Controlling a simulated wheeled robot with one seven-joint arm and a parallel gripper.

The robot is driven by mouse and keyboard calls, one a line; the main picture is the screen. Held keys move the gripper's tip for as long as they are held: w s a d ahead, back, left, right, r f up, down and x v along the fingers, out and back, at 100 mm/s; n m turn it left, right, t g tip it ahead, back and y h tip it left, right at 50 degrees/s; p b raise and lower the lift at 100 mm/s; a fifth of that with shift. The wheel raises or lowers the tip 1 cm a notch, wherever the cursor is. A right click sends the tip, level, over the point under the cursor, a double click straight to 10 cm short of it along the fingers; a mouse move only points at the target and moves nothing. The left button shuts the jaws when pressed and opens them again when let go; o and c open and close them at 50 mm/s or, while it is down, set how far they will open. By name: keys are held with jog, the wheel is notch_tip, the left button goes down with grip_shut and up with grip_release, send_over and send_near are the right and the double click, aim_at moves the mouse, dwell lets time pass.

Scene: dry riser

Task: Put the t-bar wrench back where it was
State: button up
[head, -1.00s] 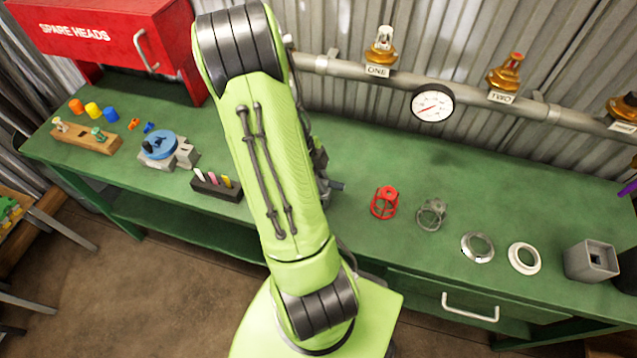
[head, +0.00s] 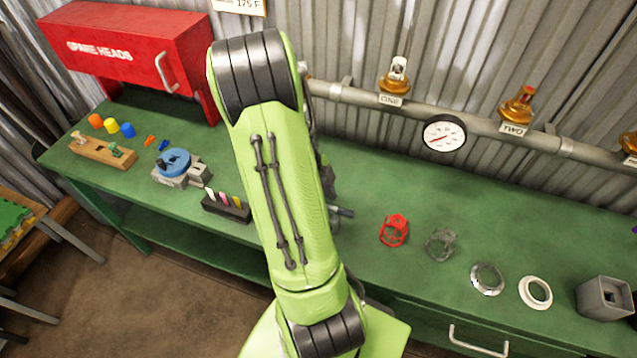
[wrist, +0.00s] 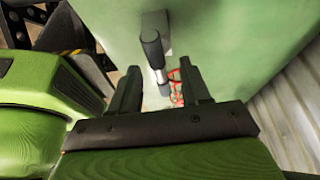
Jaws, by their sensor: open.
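A bar with a black grip and silver parts (wrist: 152,50), which looks like the t-bar wrench, shows in the wrist view over the green bench, beside a small grey block (wrist: 155,22). Whether it lies on the bench or stands in something I cannot tell. My gripper (wrist: 158,82) is open, its two dark fingers apart, with the near end of the bar showing between them. I see no clear contact. In the head view my arm hides the gripper and most of this spot; only a small grey end (head: 345,212) sticks out right of the arm.
A pen block (head: 226,207) and blue-topped vise (head: 174,163) are left. A pipe with a gauge (head: 444,133) runs behind.

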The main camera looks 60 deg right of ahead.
jog(key=w+a+r+n+t+p, duration=0.1)
jog(key=w+a+r+n, duration=0.25)
jog(key=r, duration=0.35)
jog(key=w+a+r+n+t+p, duration=0.1)
jog(key=w+a+r+n+t, duration=0.2)
jog(key=r, duration=0.4)
jog(key=s+a+r+n+t, duration=0.1)
jog(key=a+r+n+t, duration=0.2)
jog(key=a+n, duration=0.7)
jog(key=s+a+r+n+t, duration=0.2)
jog(key=a+r+n, duration=0.3)
jog(key=a+n, duration=0.5)
jog(key=n+t, duration=0.1)
jog(key=n, duration=0.6)
jog(key=shift+s+r+n+y, duration=0.2)
jog(key=shift+s+n+y, duration=0.05)
jog(key=shift+n+y, duration=0.1)
